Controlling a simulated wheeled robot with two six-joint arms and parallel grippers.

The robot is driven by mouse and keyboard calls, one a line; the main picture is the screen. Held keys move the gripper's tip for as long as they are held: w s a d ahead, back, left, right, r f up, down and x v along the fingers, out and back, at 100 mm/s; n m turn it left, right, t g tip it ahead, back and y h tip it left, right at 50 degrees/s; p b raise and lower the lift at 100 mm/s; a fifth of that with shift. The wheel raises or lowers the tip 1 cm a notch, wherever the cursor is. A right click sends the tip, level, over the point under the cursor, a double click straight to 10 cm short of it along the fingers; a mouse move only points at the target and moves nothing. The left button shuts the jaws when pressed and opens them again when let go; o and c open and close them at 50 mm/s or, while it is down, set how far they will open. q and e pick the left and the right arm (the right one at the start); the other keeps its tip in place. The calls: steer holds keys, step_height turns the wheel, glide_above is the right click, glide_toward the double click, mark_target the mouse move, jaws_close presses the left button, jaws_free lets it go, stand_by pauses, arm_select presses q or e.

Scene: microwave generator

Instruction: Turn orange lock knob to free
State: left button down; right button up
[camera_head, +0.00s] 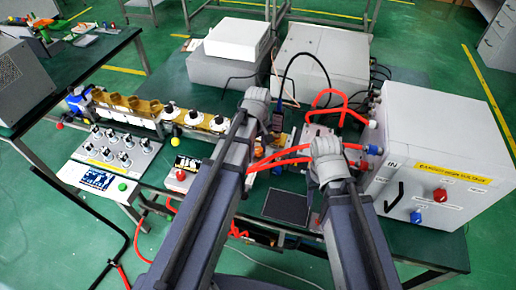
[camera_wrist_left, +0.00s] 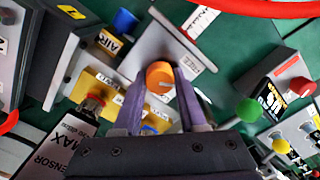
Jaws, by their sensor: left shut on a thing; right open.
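The orange lock knob (camera_wrist_left: 160,77) shows in the left wrist view, on a grey plate (camera_wrist_left: 165,45). My left gripper (camera_wrist_left: 162,88) has a finger on each side of the knob and is shut on it. The knob's front face is partly visible between the fingers.
A blue knob (camera_wrist_left: 125,21), a red knob (camera_wrist_left: 93,102) and yellow labelled plates lie close by in the left wrist view. A green button (camera_wrist_left: 248,110) is to the right. In the head view a large white cabinet (camera_head: 435,140) stands right, and red tubes (camera_head: 280,158) cross the bench.

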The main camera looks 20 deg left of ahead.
mark_target(258, 149)
stand_by(0.4)
arm_select(q)
steer(key=shift+c, duration=2.3)
jaws_free()
steer(key=shift+r, duration=0.1)
step_height(258, 149, up, 8)
steer(key=p, duration=0.8)
steer(key=shift+f, duration=0.2)
steer(key=shift+s+d, duration=0.1)
